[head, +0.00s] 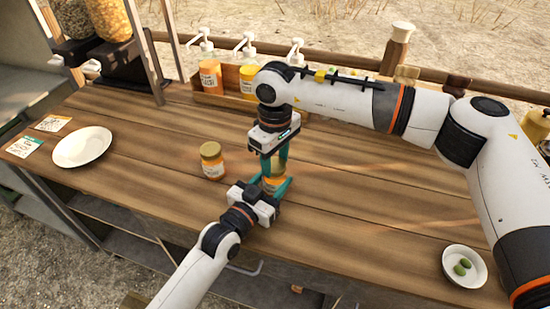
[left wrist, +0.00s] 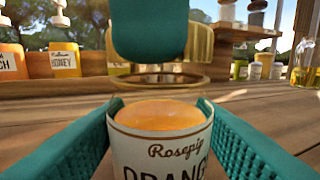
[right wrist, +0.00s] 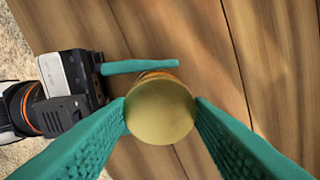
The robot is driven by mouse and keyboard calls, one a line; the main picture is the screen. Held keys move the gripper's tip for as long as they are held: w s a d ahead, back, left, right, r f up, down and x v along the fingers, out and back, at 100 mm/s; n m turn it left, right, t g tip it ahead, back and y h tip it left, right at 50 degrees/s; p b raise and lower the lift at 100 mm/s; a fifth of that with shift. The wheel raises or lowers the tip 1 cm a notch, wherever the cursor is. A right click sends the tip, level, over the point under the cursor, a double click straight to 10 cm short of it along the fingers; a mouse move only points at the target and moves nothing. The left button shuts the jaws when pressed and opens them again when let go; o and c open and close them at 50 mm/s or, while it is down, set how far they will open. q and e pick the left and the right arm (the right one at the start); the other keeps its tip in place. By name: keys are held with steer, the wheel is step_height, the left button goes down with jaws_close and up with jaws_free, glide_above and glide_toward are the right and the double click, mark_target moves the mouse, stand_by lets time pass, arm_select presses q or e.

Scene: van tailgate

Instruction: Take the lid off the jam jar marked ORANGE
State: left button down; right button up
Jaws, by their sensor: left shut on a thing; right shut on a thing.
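The jam jar (left wrist: 160,145) with a white label reading "Rosepig" and, partly cut off, "ORANG" stands upright, its open top showing orange jam. My left gripper (head: 270,188) is shut around its sides; the teal fingers flank it in the left wrist view (left wrist: 160,120). The gold lid (right wrist: 160,110) is apart from the jar, held just above it by my right gripper (right wrist: 160,118), which comes down from above. The lid's rim also shows in the left wrist view (left wrist: 200,52), behind a teal finger. In the head view the grippers hide much of the jar (head: 273,181).
Another gold-lidded jar (head: 212,161) stands left of my grippers. A white plate (head: 82,146) and two cards lie at the left. A wooden rack (head: 222,101) with pump bottles stands at the back. A bowl (head: 451,256) with green olives sits at the right front.

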mark_target(275, 165)
arm_select(q)
steer(key=shift+f, duration=0.1)
arm_select(e)
steer(key=shift+r, duration=0.15)
steer(key=shift+r, duration=0.95)
steer(key=shift+r, duration=2)
arm_select(q)
steer(key=c, duration=0.5)
jaws_free()
